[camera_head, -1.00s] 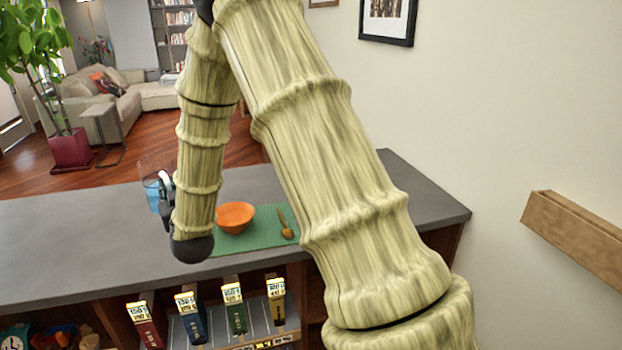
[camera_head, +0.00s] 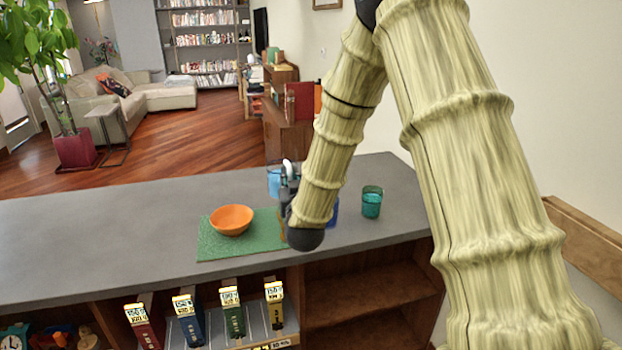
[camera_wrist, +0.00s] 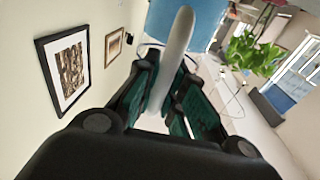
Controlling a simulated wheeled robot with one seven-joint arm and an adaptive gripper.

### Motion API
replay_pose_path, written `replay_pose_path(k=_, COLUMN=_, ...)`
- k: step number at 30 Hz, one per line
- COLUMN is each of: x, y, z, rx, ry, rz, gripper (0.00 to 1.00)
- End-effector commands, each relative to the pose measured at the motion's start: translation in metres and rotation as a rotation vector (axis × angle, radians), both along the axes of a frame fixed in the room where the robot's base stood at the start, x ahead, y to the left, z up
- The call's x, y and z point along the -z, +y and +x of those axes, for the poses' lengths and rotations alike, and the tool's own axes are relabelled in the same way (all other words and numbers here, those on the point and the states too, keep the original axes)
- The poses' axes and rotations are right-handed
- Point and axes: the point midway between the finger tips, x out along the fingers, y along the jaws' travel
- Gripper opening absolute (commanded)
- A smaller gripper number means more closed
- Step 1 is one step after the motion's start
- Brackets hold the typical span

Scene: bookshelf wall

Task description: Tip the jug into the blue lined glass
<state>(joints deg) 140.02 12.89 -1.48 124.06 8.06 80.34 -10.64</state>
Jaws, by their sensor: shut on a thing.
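My gripper (camera_head: 289,188) is shut on the jug's pale handle (camera_wrist: 176,50), seen between the fingers (camera_wrist: 165,95) in the wrist view. The jug (camera_head: 273,181) is clear with light blue contents and is held over the counter behind the gripper. Its blue body (camera_wrist: 205,20) fills the top of the wrist view. A teal glass (camera_head: 371,202) stands upright on the counter, right of my gripper. A dark blue object (camera_head: 334,212) is mostly hidden behind my arm. I cannot tell which of these two is the blue lined glass.
An orange bowl (camera_head: 232,220) sits on a green mat (camera_head: 216,246) left of my gripper. The grey counter (camera_head: 100,235) is clear at the left. A wall and wooden rail (camera_head: 585,243) are at the right.

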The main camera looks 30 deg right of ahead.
Motion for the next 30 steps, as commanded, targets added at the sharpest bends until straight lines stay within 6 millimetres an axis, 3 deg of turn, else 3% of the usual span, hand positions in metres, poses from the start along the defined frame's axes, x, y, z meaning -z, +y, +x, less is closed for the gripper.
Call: replay_pose_path(k=30, x=0.055, y=-0.032, z=-0.007, rx=0.0, ry=-0.085, rz=0.366, gripper=0.0)
